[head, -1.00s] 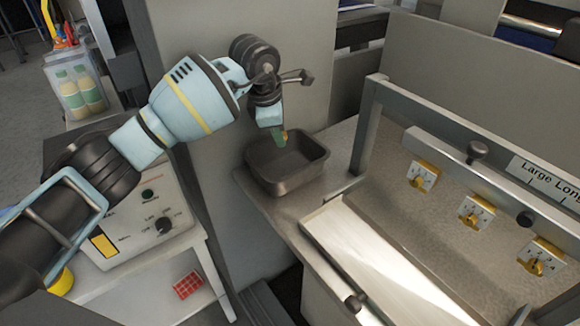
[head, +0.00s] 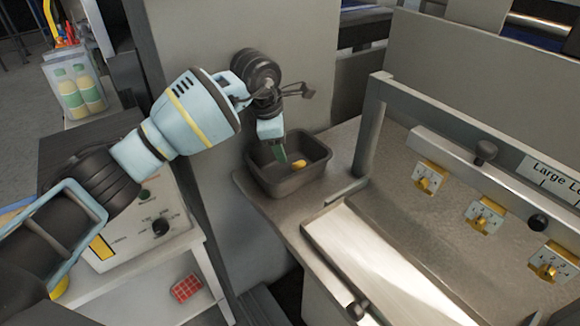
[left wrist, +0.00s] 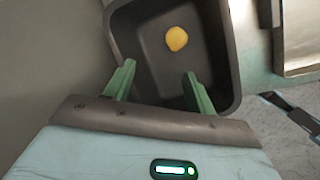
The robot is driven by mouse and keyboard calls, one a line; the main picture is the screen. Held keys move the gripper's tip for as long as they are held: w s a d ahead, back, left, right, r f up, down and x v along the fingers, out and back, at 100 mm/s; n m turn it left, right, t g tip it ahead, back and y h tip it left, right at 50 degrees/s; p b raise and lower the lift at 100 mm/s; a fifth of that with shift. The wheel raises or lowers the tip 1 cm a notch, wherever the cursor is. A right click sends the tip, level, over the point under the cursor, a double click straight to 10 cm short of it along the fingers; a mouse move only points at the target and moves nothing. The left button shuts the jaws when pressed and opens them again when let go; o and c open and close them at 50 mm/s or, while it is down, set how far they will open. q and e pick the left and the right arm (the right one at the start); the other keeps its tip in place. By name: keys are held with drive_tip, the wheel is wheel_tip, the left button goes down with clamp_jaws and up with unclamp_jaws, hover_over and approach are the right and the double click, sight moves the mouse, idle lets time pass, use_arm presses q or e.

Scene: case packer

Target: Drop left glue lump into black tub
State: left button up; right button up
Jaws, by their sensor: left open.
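In the left wrist view the lump (left wrist: 176,39) rests on the floor of the tub (left wrist: 229,60), apart from both fingers. My left gripper (head: 281,157) is over the tub, its green fingertips pointing down at the tub's opening. In the left wrist view my left gripper (left wrist: 157,76) is open, with nothing between its fingers. My right gripper is not in view.
A metal frame post (head: 369,125) stands right of the tub. Yellow-and-white switch-like parts (head: 429,178) sit along a rail behind a pale sloping plate (head: 370,262). A grey wall panel (head: 240,75) rises behind the tub. A control box (head: 150,222) is at left.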

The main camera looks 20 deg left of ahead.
use_arm(q)
drive_tip(key=shift+r, duration=0.3)
drive_tip(key=v, duration=0.7)
idle(0.4)
